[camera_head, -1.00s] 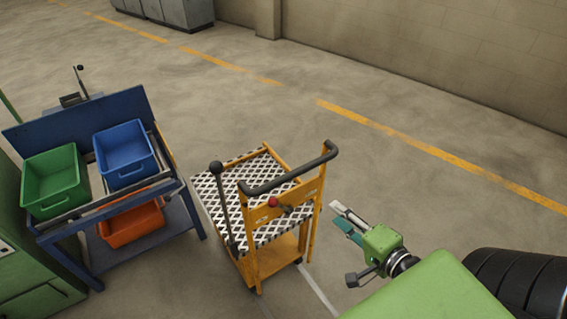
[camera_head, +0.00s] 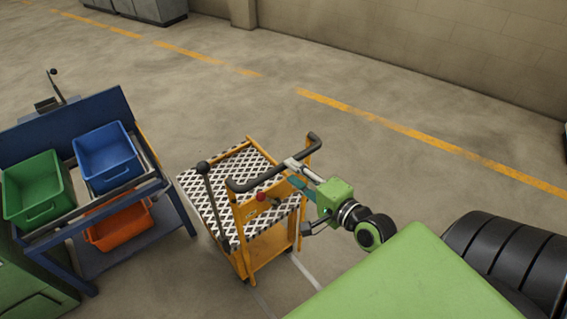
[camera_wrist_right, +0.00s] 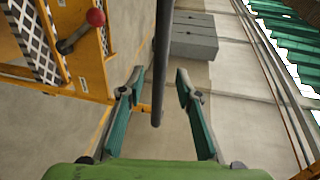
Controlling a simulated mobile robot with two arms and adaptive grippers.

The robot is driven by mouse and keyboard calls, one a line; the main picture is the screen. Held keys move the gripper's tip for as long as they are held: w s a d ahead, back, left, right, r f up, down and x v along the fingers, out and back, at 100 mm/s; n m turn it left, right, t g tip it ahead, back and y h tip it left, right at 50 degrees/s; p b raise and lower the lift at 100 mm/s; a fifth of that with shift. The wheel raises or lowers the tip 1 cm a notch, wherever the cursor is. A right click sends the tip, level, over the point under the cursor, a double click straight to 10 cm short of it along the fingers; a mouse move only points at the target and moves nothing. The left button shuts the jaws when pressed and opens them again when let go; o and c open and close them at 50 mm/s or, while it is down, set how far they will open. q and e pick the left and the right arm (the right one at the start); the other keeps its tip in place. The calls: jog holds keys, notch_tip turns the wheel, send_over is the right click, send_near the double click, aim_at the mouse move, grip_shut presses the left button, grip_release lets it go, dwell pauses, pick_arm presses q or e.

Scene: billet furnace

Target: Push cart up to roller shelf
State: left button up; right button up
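The yellow cart (camera_head: 262,248) has a black-and-white patterned top and a dark handle bar (camera_head: 246,186). It stands on the floor to the right of the blue shelf (camera_head: 75,121), apart from it. My right gripper (camera_head: 293,173) is at the right part of the handle. In the right wrist view, the dark bar (camera_wrist_right: 162,60) passes between the two spread fingers of the right gripper (camera_wrist_right: 160,72), with gaps on both sides. My left gripper is out of view.
The shelf carries a green bin (camera_head: 38,188) and a blue bin (camera_head: 104,156), with an orange bin (camera_head: 119,226) below. A dark lever (camera_head: 204,168) with a round knob stands at the cart's left side. The floor behind the cart is clear.

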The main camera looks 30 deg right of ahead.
aim_at(286, 168)
jog(key=shift+p+x, duration=0.3)
jog(key=shift+x, duration=2.2)
jog(key=shift+f, duration=0.1)
grip_shut()
